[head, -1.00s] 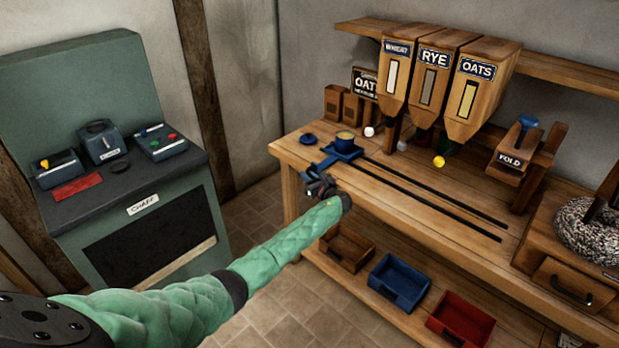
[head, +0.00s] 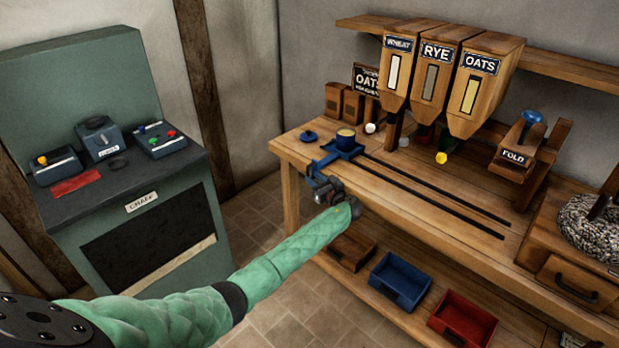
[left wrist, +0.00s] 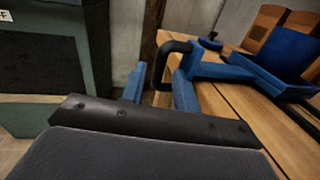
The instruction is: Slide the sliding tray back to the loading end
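The blue sliding tray (head: 346,151) stands at the left end of two black rails on the wooden bench and carries a small cup with yellowish contents (head: 346,138). The left wrist view shows the tray (left wrist: 265,78) at the upper right, with a black looped handle (left wrist: 158,62) on its near side. My left gripper (head: 318,176) is just in front of the tray at the bench's left front edge. Its two blue fingers (left wrist: 159,88) stand apart, with the handle between or just beyond them and gaps showing. I cannot tell whether they touch it. My right gripper is out of view.
The rails (head: 440,195) run clear to the right. Grain hoppers (head: 433,80) hang behind them, and a FOLD press (head: 518,150) stands at the right. Open bins (head: 398,282) sit on the lower shelf. A green chaff cabinet (head: 140,200) stands left.

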